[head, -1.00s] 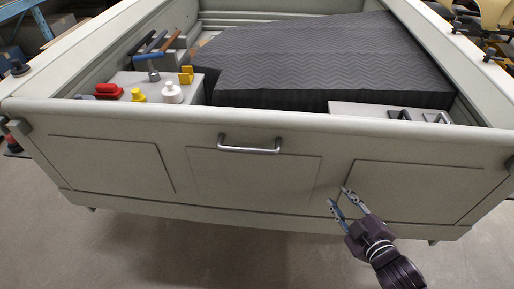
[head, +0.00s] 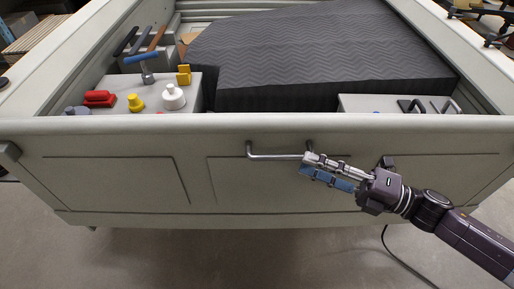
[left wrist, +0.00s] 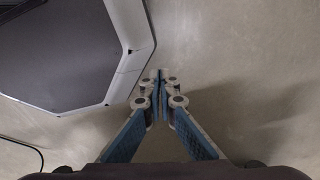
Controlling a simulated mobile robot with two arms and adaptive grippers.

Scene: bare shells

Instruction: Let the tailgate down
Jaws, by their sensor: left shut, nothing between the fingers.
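The pale grey tailgate (head: 120,215) stands upright across the near end of the truck bed, its top edge level with the side walls. A metal bar handle (head: 275,157) is fixed near the top middle of its outer face. My right gripper (head: 303,164) reaches in from the right, its fingertips at the right end of the handle. Its fingers lie nearly over each other in this view, so their gap and any contact with the bar are unclear. My left gripper (left wrist: 160,78) shows in the left wrist view, shut and empty above the floor; it is outside the head view.
Inside the bed, a ledge at left holds a red item (head: 100,98), a yellow knob (head: 135,102), a white knob (head: 173,97) and a hammer (head: 147,68). A dark ridged cover (head: 320,60) fills the middle. The concrete floor (head: 200,260) before the tailgate looks open.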

